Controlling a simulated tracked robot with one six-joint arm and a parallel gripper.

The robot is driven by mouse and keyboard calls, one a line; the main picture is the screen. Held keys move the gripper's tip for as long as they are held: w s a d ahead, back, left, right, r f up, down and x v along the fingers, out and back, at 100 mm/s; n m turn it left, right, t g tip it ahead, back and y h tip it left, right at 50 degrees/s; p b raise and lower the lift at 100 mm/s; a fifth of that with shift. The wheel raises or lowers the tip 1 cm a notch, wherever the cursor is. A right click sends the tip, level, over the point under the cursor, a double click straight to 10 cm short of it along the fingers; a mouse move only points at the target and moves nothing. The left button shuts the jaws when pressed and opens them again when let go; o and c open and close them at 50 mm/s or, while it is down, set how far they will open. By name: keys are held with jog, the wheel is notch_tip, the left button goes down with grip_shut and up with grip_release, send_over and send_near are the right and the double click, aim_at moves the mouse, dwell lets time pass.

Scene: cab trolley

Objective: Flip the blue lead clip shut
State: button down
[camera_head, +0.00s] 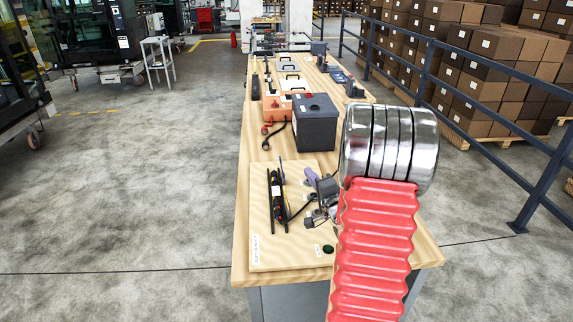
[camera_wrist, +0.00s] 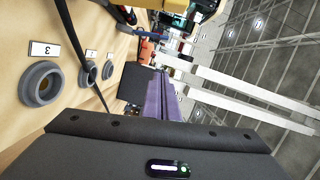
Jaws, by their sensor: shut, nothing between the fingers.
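My gripper (camera_head: 309,172) is over the pale board (camera_head: 266,254) at the near end of the bench, with its purple fingers together and empty. In the wrist view the fingers (camera_wrist: 160,80) run side by side away from my dark gripper body. I cannot make out the blue lead clip with certainty. A small thin blue piece (camera_wrist: 150,30) shows beyond the fingertips at the top of the wrist view, but I cannot tell whether it is the clip. My red arm hides the right part of the board.
Black rods (camera_head: 277,200) and dark cables lie on the board. Round grey sockets (camera_wrist: 42,84) with number labels show left of the fingers in the wrist view. A dark box (camera_head: 315,123) and an orange case (camera_head: 277,106) stand farther along the bench (camera_head: 248,150). A railing (camera_head: 480,160) runs right.

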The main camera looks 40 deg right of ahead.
jog(key=shift+w, duration=0.1)
dwell(0.3)
jog(key=w+f, duration=0.1)
jog(key=w, duration=1)
jog(key=shift+w, duration=0.2)
jog(key=shift+d, duration=0.25)
